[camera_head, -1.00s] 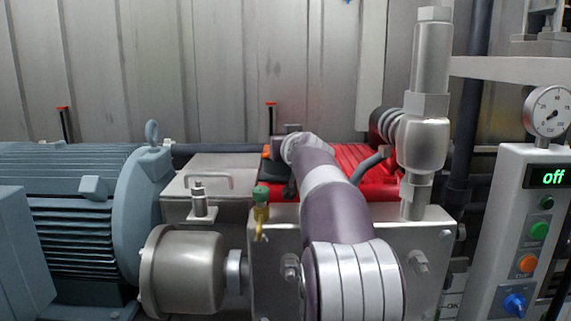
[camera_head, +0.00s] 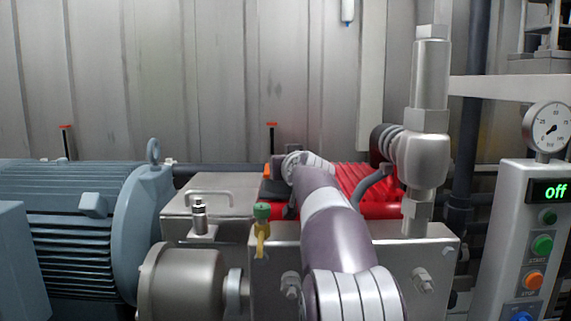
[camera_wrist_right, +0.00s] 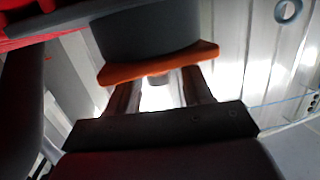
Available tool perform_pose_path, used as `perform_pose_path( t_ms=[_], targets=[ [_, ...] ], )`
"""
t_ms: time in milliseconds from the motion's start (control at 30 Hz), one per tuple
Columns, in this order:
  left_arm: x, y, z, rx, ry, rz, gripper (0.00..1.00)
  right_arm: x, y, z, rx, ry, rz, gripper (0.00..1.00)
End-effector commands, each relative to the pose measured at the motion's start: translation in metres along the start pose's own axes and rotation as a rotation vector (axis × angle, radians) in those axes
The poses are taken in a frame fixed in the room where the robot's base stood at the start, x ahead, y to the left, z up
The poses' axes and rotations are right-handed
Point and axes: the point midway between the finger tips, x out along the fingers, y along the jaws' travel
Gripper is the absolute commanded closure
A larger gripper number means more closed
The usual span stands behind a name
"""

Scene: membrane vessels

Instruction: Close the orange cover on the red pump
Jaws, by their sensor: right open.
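The red pump (camera_head: 365,183) has a ribbed body and sits behind a metal block in the head view, partly hidden by my right arm. A small orange edge (camera_head: 267,171) with a dark part beside it shows at the pump's left end. In the right wrist view the orange cover (camera_wrist_right: 160,62) lies under a dark grey block, with red pump body at the upper left. My right gripper (camera_wrist_right: 158,92) is open, its two fingers spread below the orange cover; their tips are partly hidden by it, so contact is unclear. My left gripper is out of view.
A large blue-grey motor (camera_head: 80,225) stands at the left. A vertical metal fitting (camera_head: 430,90) rises right of the pump. A control panel (camera_head: 530,235) with a gauge (camera_head: 547,128) and a display reading "off" stands at the far right. A corrugated wall (camera_head: 220,80) is behind.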

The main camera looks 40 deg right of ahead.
Motion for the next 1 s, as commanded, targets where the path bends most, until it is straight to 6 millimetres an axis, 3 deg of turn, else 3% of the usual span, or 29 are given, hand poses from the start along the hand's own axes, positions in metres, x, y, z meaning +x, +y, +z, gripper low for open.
perform_pose_path(
  t_ms=[100, 233, 433, 533, 800, 1000],
  targets=[
    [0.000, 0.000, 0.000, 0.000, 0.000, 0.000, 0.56, 0.003, 0.001, 0.007, 0.002, -0.015, 0.001, 0.45],
    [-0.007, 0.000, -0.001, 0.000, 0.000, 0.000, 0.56, 0.001, 0.001, -0.002, 0.002, -0.013, 0.001, 0.45],
    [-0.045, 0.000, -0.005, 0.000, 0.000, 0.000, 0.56, -0.009, -0.003, -0.051, -0.002, -0.003, 0.000, 0.45],
    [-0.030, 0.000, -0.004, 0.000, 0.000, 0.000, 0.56, -0.028, 0.016, -0.051, 0.000, 0.001, 0.004, 0.45],
    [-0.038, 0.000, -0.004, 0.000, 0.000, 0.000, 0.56, -0.082, 0.062, -0.088, -0.001, 0.002, 0.004, 0.45],
    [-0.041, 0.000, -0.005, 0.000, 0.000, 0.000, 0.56, -0.100, 0.076, -0.098, -0.001, 0.002, 0.001, 0.45]
  ],
)
